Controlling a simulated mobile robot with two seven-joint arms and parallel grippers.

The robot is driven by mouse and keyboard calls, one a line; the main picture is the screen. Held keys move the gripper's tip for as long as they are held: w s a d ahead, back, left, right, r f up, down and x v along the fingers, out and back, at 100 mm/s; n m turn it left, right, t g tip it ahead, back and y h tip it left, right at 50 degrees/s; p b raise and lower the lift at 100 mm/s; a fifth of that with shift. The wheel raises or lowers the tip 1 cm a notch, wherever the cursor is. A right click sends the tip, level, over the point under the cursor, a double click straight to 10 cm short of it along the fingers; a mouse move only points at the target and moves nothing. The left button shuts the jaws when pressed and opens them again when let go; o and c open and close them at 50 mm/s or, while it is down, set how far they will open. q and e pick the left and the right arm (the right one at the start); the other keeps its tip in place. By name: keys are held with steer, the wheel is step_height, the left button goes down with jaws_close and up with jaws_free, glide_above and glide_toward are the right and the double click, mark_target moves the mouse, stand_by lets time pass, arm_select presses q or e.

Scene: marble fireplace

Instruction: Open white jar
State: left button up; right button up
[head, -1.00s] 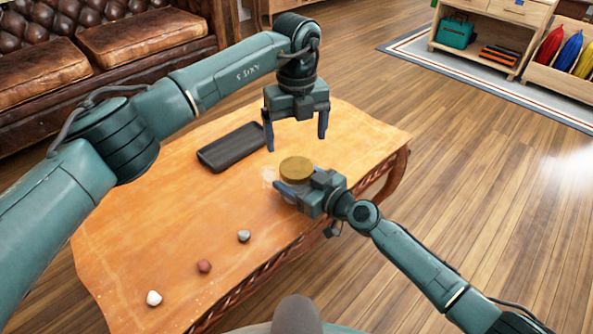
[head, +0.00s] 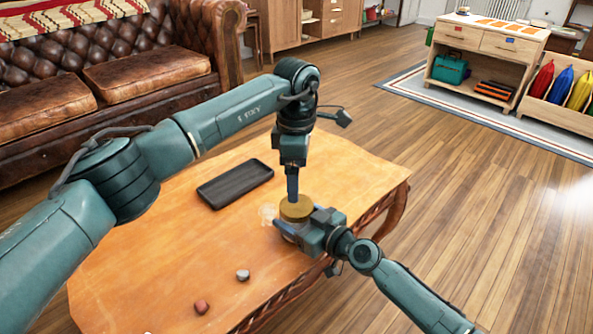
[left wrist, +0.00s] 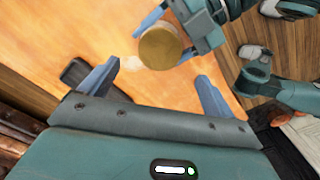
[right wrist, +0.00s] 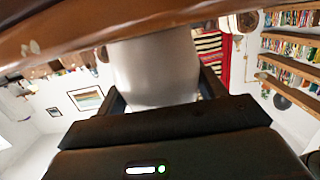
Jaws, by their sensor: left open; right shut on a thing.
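The white jar stands upright near the right edge of the orange-brown table (head: 150,240). Its round golden-brown lid (head: 296,209) is on top and also shows in the left wrist view (left wrist: 159,48). The pale jar body (right wrist: 155,70) fills the middle of the right wrist view; in the head view it is mostly hidden. My right gripper (head: 288,231) is shut on the jar body from the side, below the lid. My left gripper (left wrist: 157,74) is open and points down just above the lid, seen edge-on in the head view. The lid is slightly beyond its fingertips.
A black shallow tray-like object (head: 235,184) lies left of the jar. A grey stone (head: 243,275) and a reddish stone (head: 201,307) lie nearer on the table. The table's left part is clear. A brown leather sofa (head: 120,70) stands behind.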

mark_target(296, 205)
arm_select(q)
steer(key=m, duration=0.4)
steer(key=shift+m, duration=0.3)
steer(key=m, duration=1.1)
steer(key=shift+m, duration=0.3)
steer(key=shift+f, duration=4.05)
steer(key=shift+c, duration=0.4)
